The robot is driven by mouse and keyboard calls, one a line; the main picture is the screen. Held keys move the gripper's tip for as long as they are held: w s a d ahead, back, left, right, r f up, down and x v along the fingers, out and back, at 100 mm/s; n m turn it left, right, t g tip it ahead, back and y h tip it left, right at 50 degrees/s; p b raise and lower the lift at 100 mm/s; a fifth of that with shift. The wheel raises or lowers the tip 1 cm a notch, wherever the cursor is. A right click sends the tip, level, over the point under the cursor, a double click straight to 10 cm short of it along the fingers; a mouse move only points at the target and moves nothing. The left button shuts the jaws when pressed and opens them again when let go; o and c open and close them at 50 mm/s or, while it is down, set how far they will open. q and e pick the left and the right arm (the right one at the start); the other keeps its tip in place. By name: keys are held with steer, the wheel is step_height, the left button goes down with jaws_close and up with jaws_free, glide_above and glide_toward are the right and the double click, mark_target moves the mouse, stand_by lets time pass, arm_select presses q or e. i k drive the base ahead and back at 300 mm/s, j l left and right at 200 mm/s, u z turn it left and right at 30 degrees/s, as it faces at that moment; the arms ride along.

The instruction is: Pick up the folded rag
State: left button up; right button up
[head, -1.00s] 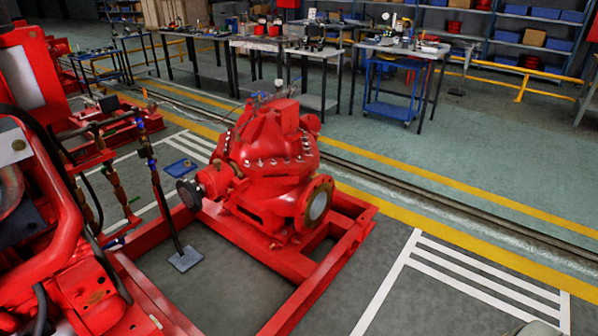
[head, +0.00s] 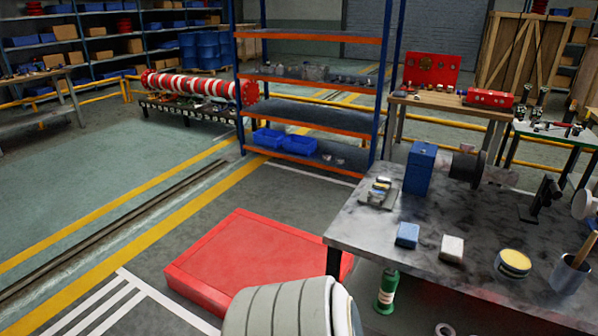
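On the dark, worn metal table (head: 345,228) at the right there are two small block-like items near the front edge: a blue one (head: 407,235) and an off-white one (head: 452,248). Either may be the folded rag; at this size I cannot tell which. They lie apart from each other and nothing touches them. A rounded grey part of my own arm shows at the bottom middle. Neither of my grippers is in view.
The table also holds a round yellow-topped tin (head: 512,264), a cup with a handle in it (head: 567,275), a blue block (head: 420,170) and a tray of small items (head: 378,194). A red platform (head: 245,262) stands on the floor left of the table. A green bottle (head: 386,291) is below the table edge.

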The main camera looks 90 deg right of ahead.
mark_target(451, 248)
steer(key=z, duration=3.8)
steer(key=j+z, duration=0.15)
steer(key=z, duration=0.7)
